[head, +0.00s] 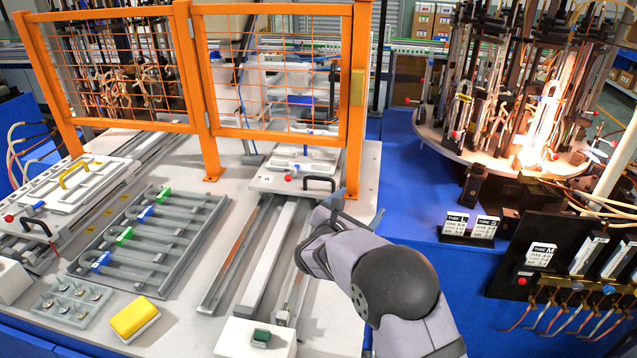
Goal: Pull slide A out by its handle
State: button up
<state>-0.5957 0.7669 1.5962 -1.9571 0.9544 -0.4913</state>
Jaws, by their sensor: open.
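Slide A (267,186) is a pale plate marked "A" on rails, part way under the orange fence at the centre. Its dark handle (320,182) stands at the plate's right front, beside a red knob (288,178). My gripper (358,207) is open, just right of and slightly in front of the handle. One finger looks close to the handle; whether it touches cannot be told. My wrist hides part of the gripper and the rail end behind it.
The orange fence (211,120) rises right behind slide A. A rack of tubes (150,240) and a yellow block (135,318) lie left. A glowing carousel (510,150) stands at right.

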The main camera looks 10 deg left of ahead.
aim_at(319, 179)
jog(key=a+n+t+y, duration=0.1)
jog(key=a+n, duration=0.1)
jog(key=a, duration=0.2)
jog(key=a+n+t+y, duration=0.1)
jog(key=a+n+y, duration=0.1)
jog(key=a, duration=0.2)
jog(key=a+r+n+y, duration=0.1)
jog(key=a+n, duration=0.1)
jog(key=a, duration=0.2)
jog(key=shift+w+a+t, duration=0.1)
jog(key=shift+w+t, duration=0.3)
jog(key=shift+w+p, duration=1.45)
jog(key=shift+w, duration=2.25)
